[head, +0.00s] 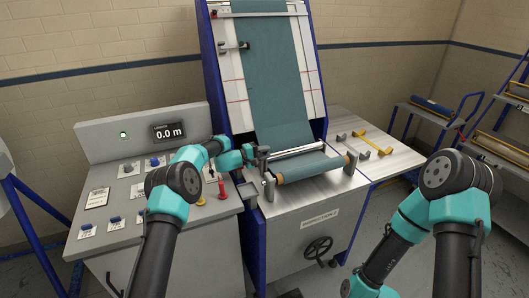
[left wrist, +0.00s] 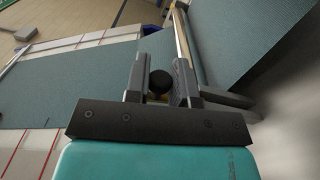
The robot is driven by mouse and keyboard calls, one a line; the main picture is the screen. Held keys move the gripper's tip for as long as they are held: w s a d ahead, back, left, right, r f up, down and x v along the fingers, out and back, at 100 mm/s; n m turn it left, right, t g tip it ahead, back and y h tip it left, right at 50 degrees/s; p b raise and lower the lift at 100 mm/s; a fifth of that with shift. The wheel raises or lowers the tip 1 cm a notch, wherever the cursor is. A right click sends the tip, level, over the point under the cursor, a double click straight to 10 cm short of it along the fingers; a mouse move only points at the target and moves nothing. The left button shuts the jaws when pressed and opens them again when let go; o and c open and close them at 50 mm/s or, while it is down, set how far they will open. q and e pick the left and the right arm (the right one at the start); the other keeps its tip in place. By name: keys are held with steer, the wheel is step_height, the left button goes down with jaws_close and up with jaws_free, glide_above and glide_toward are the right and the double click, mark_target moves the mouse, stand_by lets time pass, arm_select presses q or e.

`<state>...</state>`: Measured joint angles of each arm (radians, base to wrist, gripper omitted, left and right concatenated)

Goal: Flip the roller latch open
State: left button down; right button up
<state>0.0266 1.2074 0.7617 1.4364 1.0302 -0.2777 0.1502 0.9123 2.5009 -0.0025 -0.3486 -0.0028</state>
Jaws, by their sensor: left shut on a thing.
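The roller (head: 315,167) with teal fabric wound on it lies across the front of the inspection machine. Grey end brackets (head: 268,186) stand at its ends. My left gripper (head: 260,154) is at the roller's left end, above the left bracket. In the left wrist view, the left gripper (left wrist: 162,76) has a round black knob (left wrist: 159,82) between its fingers and is shut on it. The knob appears to belong to the roller latch, whose lever is mostly hidden by the gripper. My right arm shows at the lower right, but its gripper is out of view.
A control panel (head: 110,215) with buttons, a red knob (head: 222,190) and a display (head: 168,132) stands left of the machine. Yellow and grey handles (head: 375,142) lie on the white side table (head: 400,157). A blue trolley (head: 425,112) stands at the right.

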arm_select(q)
steer(key=shift+s+d+f+m, duration=0.2)
steer(key=shift+s+m, duration=0.1)
steer(key=shift+m, duration=0.55)
steer(key=shift+s+d+f+m, duration=0.2)
steer(key=shift+s+m, duration=0.15)
steer(key=shift+m, duration=0.45)
steer(key=shift+s+d+f+m, duration=0.1)
steer(key=shift+s+f+m, duration=0.15)
steer(key=shift+m, duration=0.6)
steer(key=c, duration=1)
jaws_free()
steer(key=shift+r, duration=0.1)
